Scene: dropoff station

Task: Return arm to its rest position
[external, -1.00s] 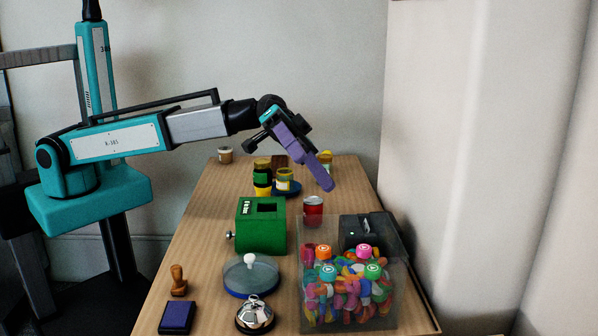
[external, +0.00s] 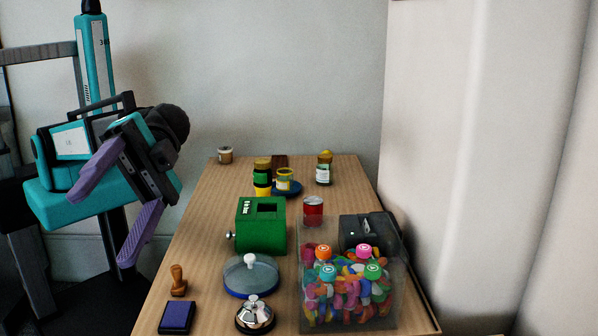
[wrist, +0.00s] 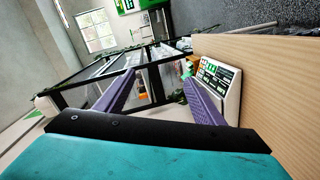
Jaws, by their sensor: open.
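My gripper (external: 118,212) has two purple fingers and is open and empty. In the external view it hangs at the left, beside the table's left edge, with my teal arm folded back near its base. In the wrist view the two fingers of my gripper (wrist: 155,92) stand wide apart with nothing between them. The wrist view is tilted and looks past the table edge into the room.
The wooden table (external: 205,230) bears a green box (external: 262,232), a clear bin (external: 350,318) of colourful pieces, a bell (external: 254,318), a stamp (external: 178,282), a red can (external: 313,207) and several jars. A black frame (wrist: 75,95) shows in the wrist view.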

